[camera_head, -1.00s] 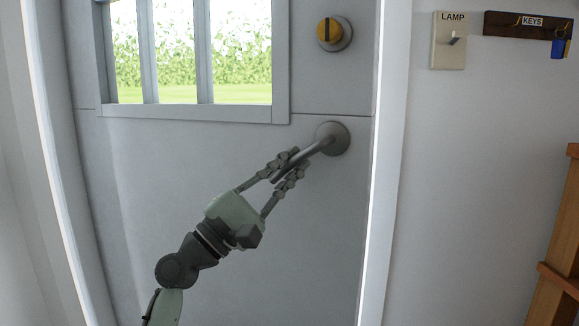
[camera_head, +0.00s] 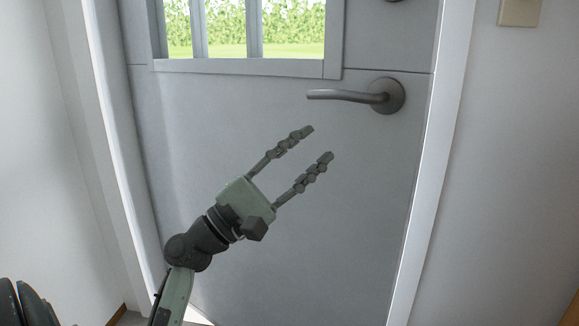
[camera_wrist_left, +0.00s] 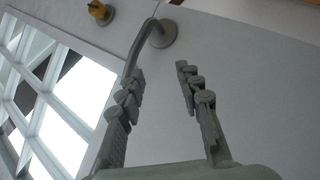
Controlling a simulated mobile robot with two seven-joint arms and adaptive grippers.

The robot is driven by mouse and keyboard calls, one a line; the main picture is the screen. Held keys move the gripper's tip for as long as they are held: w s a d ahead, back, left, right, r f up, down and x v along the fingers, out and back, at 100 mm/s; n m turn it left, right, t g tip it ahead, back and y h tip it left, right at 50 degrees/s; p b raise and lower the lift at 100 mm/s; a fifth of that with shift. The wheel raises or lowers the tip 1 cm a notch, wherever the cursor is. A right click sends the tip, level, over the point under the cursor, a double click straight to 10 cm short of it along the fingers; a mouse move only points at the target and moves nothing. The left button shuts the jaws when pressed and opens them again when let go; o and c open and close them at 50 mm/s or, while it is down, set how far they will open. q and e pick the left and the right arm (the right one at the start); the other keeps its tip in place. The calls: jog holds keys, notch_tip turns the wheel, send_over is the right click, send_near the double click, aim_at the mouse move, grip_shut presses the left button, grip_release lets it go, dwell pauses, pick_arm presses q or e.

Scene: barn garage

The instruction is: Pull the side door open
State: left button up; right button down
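The side door (camera_head: 330,230) is a grey panel with a barred window in its upper part. Its grey lever handle (camera_head: 345,96) is level and points left from a round plate near the door's right edge. In the left wrist view, the handle (camera_wrist_left: 133,55) rises behind the left-hand finger. My left gripper (camera_head: 318,142) is open and empty, below the lever and apart from it. Its two fingers also show spread in the left wrist view (camera_wrist_left: 160,75). I cannot tell whether the door stands slightly ajar. My right gripper is not in view.
A white frame (camera_head: 440,150) borders the door on the right, with plain wall beyond. A pale switch plate (camera_head: 520,10) is at the upper right. A bright patch (camera_head: 198,317) shows low beside my left arm.

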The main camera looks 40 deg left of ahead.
pick_arm(q)
jog(key=shift+v, duration=2.3)
jog(key=shift+c, duration=0.6)
